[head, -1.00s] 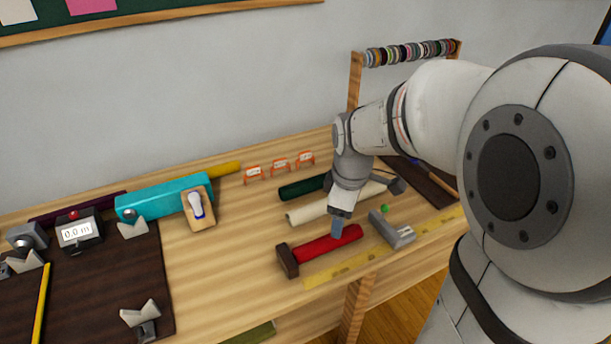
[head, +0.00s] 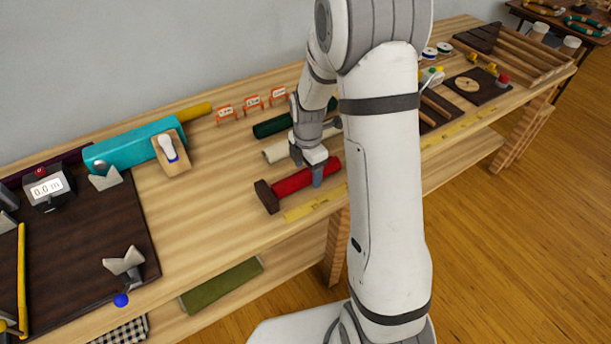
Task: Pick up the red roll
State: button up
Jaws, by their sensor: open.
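The red roll (head: 290,184) lies on the wooden bench near its front edge, with a dark brown block (head: 266,196) at its left end. My gripper (head: 307,167) is open over the right half of the roll. One blue-grey finger comes down in front of the roll's near side. The other finger is behind it, and its tip is hidden. I cannot tell whether either finger touches the roll.
A yellow ruler strip (head: 315,203) runs along the front edge. Bare bench lies left of the brown block.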

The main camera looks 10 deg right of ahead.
jog(key=shift+f, duration=0.85)
jog(key=shift+c, duration=0.2)
jog(key=c, duration=1.1)
